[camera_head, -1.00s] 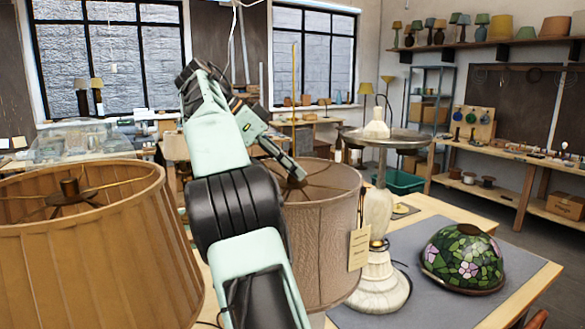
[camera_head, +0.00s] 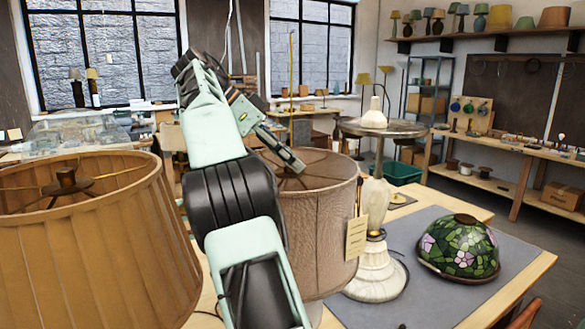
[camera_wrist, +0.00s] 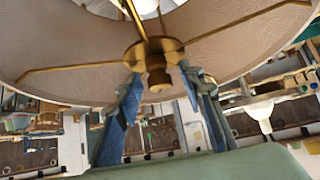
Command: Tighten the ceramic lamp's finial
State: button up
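The lamp with the brown fabric shade (camera_head: 325,235) stands in the middle of the head view; only a bit of its pale base shows below. My gripper (camera_head: 300,170) reaches to the middle of the shade's open top. In the wrist view, the shade (camera_wrist: 80,40) fills the upper part, with brass spokes meeting at a hub. The brass finial (camera_wrist: 158,77) sticks out from this hub. My gripper (camera_wrist: 160,88) is open, with one blue-grey finger on each side of the finial and visible gaps between. In the head view the arm partly hides the finial area.
A large pleated tan shade (camera_head: 90,245) stands close on the left. A marble lamp base with a metal disc (camera_head: 380,127) stands just right of the brown shade, and a paper tag (camera_head: 356,238) hangs between them. A stained-glass shade (camera_head: 460,248) sits on the grey mat (camera_head: 420,300).

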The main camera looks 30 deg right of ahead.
jog(key=shift+n+t, duration=0.4)
